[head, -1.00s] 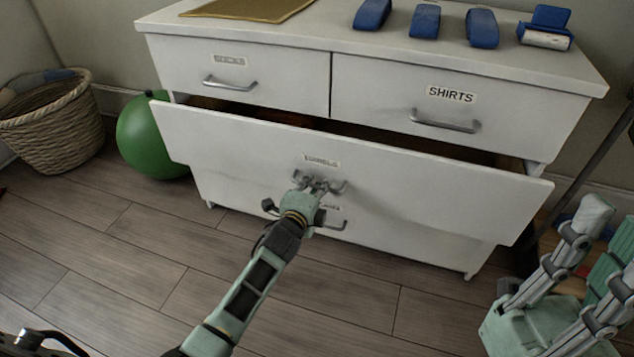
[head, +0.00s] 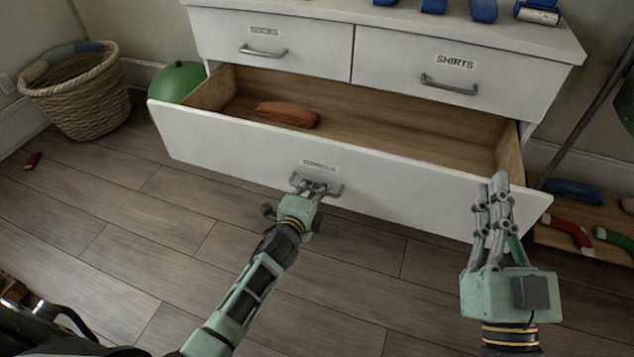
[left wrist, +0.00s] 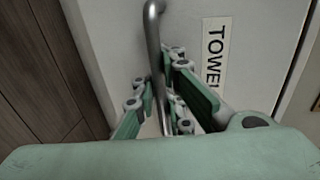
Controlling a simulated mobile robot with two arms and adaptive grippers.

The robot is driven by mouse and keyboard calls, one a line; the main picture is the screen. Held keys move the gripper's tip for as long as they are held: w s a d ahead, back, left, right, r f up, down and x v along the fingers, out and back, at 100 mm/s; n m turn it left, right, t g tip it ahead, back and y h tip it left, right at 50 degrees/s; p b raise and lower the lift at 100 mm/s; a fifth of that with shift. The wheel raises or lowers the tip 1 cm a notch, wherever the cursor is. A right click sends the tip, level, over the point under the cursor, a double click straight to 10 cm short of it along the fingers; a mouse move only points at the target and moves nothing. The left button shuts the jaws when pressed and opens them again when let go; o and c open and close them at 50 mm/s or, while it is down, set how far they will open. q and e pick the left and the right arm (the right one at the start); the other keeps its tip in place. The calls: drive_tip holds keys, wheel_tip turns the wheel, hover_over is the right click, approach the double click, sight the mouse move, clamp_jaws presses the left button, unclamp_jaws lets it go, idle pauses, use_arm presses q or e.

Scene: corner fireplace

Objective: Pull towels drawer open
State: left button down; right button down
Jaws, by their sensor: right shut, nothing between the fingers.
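The towels drawer (head: 400,181) of the white dresser stands well open in the head view, its wooden inside showing. A brown-orange rolled item (head: 287,114) lies inside at the left. My left gripper (head: 313,186) is at the drawer's metal handle (head: 336,190), below the towels label. In the left wrist view, the fingers (left wrist: 168,100) sit on both sides of the handle bar (left wrist: 154,45), closed around it. My right gripper (head: 492,190) is shut and empty, raised in front of the drawer's right end.
The socks drawer (head: 280,42) and shirts drawer (head: 440,78) above are closed. A green ball (head: 178,82) and a wicker basket (head: 80,100) stand at the left.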

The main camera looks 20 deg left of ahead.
use_arm(q)
drive_tip(key=shift+s+r, duration=0.1)
idle(0.3)
drive_tip(key=c, duration=1.8)
unclamp_jaws()
drive_tip(key=shift+c, duration=0.2)
drive_tip(key=shift+s, duration=0.1)
drive_tip(key=v, duration=1.2)
